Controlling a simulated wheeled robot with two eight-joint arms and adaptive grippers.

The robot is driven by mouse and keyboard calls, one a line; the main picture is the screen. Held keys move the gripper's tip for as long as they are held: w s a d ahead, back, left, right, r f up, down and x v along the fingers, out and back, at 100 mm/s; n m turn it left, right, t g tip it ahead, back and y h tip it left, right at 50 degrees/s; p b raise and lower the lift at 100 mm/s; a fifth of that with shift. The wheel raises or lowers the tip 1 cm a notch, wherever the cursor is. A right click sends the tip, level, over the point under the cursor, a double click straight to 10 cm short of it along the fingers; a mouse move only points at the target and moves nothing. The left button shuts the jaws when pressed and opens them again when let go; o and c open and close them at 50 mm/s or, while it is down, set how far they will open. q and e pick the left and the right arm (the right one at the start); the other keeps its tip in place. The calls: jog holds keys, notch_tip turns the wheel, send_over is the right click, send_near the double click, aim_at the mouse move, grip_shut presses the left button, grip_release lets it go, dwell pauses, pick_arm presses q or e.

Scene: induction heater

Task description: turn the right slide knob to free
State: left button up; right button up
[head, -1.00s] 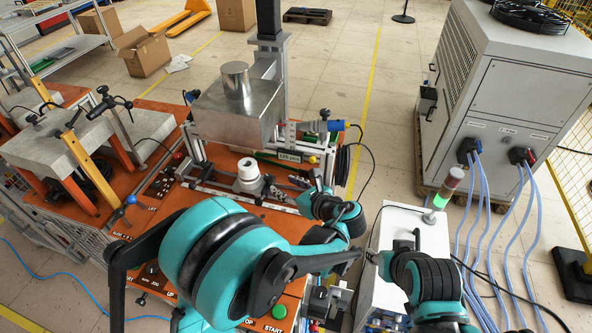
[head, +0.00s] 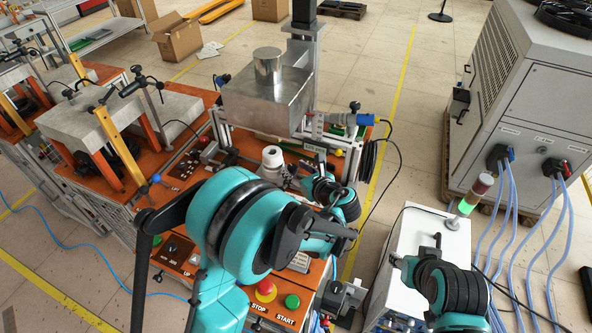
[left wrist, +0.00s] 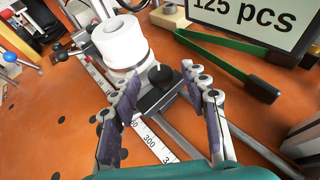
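A round black slide knob (left wrist: 160,76) sits on a dark block on the slide rail, beside a white ruled scale (left wrist: 150,135) in the left wrist view. A white cylindrical part (left wrist: 120,42) stands just behind and left of it; it also shows in the head view (head: 272,158). My left gripper (left wrist: 165,85) is open, with its two purple-padded fingers on either side of the knob and a visible gap between them. In the head view my left gripper (head: 299,181) is partly hidden at the slide. My right arm is at the lower right; its fingers cannot be made out.
A metal box with a cylinder (head: 267,95) stands behind the slide. A green-handled tool (left wrist: 225,60) and a sign reading 125 pcs (left wrist: 255,20) are close by on the orange table (left wrist: 50,110). A white cabinet with a signal light (head: 432,228) stands to the right.

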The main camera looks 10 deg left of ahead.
pick_arm(q)
grip_shut()
jog(key=shift+w+d+n+g+y, duration=0.15)
jog(key=shift+n+g+y, duration=0.4)
jog(key=shift+n, duration=0.1)
jog(key=shift+w+d+n+g+y, duration=0.1)
jog(key=shift+w+n+g+y, duration=0.05)
jog(key=shift+n+g+y, duration=0.45)
jog(key=shift+w+n+g+y, duration=0.1)
jog(key=shift+n+g+y, duration=0.55)
jog(key=shift+n+g, duration=0.45)
jog(key=shift+o, duration=0.6)
grip_release()
jog(key=v, duration=1.2)
